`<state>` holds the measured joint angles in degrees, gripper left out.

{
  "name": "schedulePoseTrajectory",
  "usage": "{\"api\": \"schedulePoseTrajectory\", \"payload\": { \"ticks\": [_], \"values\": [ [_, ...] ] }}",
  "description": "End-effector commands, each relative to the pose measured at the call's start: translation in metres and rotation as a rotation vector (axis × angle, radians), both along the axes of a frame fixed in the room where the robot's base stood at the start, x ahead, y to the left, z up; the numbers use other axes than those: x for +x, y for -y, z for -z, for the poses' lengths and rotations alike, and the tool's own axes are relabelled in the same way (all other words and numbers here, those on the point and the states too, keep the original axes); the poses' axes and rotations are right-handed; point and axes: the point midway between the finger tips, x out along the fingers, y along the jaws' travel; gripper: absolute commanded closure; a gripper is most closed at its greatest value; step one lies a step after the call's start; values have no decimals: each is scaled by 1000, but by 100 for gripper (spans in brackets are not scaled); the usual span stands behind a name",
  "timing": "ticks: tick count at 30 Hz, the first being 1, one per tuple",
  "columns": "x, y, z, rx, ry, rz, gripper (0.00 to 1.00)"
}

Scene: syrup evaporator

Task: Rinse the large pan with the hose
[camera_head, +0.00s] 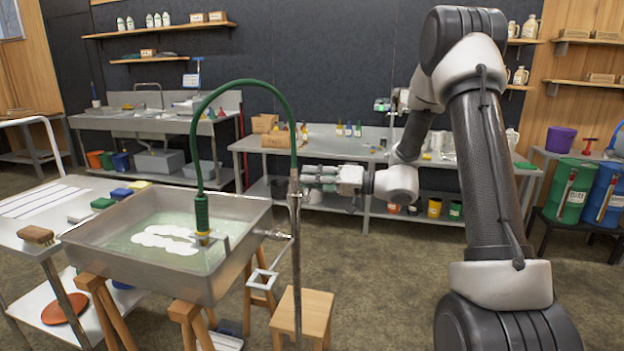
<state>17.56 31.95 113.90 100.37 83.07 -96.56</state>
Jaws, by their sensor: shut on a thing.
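The large pan (243,207) is a metal rectangular tub on wooden legs at the left. It holds pale greenish liquid with white foam-like patches (160,238). A green hose (238,84) arches over it from an upright pipe (296,255) at the pan's right side. Its green nozzle (202,214) hangs down inside the pan, with a yellow tip near the liquid. My gripper (309,179) is at the upper part of the upright pipe, right of the pan, and is shut on it as far as I can see. The exact contact is small and partly hidden.
A side table (25,218) at the left holds a brush (36,235) and several coloured sponges. A wooden stool (302,312) stands below the pan's right side. A metal workbench (260,142) and a sink unit (140,120) line the back wall. Drums (572,190) stand at the right. The middle floor is clear.

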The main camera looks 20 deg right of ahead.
Motion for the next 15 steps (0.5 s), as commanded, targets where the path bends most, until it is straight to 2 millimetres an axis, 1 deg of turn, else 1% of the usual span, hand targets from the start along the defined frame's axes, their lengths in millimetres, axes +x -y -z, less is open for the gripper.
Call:
{"api": "schedulePoseTrajectory", "payload": {
  "ticks": [2, 3, 6, 15],
  "values": [
    [-1, 0, 2, -2, -3, -1, 100],
    [-1, 0, 2, -1, -3, 0, 76],
    [-1, 0, 1, -1, -3, 0, 59],
    [0, 1, 1, 0, -2, 0, 59]
  ]
}}
